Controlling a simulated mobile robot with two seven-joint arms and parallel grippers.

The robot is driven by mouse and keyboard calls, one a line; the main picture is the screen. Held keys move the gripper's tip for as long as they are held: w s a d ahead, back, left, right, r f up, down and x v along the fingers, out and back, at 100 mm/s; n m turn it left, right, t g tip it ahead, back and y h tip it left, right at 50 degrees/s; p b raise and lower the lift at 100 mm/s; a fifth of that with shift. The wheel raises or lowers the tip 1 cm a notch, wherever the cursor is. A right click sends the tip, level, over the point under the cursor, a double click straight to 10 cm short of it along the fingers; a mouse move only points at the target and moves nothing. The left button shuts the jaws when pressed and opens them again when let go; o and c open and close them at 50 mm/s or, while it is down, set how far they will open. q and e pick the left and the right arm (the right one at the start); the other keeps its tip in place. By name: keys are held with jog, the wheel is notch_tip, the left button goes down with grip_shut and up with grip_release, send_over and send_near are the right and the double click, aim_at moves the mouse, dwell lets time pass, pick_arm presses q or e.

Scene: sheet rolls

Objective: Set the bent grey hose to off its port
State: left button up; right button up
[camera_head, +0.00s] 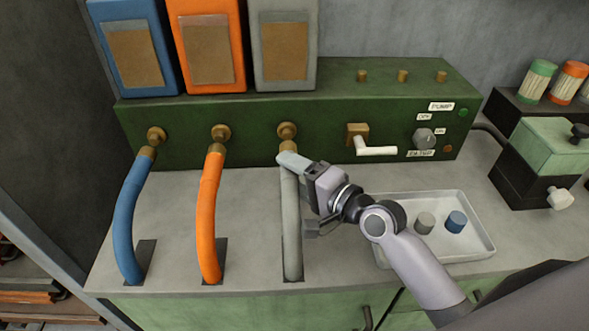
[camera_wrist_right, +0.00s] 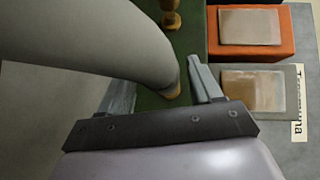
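The grey hose (camera_head: 291,230) rises from a slot in the bench to the brass port (camera_head: 287,131) on the green panel, below the grey container. Its upper end meets the brass collar, partly hidden by my gripper. My right gripper (camera_head: 289,161) is at this upper end, just below the port. In the right wrist view the grey hose (camera_wrist_right: 85,35) curves across the upper left to its brass end. The fingers of my right gripper (camera_wrist_right: 163,92) stand apart on either side of that end, with a visible gap by the right finger. My left gripper is out of view.
The orange hose (camera_head: 207,215) and blue hose (camera_head: 131,215) stand to the left. A white-handled valve (camera_head: 375,150) and a knob (camera_head: 424,138) are on the panel to the right. A tray (camera_head: 482,236) with small plugs lies on the bench beside my right arm.

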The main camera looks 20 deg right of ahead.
jog(key=shift+d, duration=0.1)
jog(key=v, duration=0.7)
dwell(0.6)
jog(key=shift+s, duration=0.1)
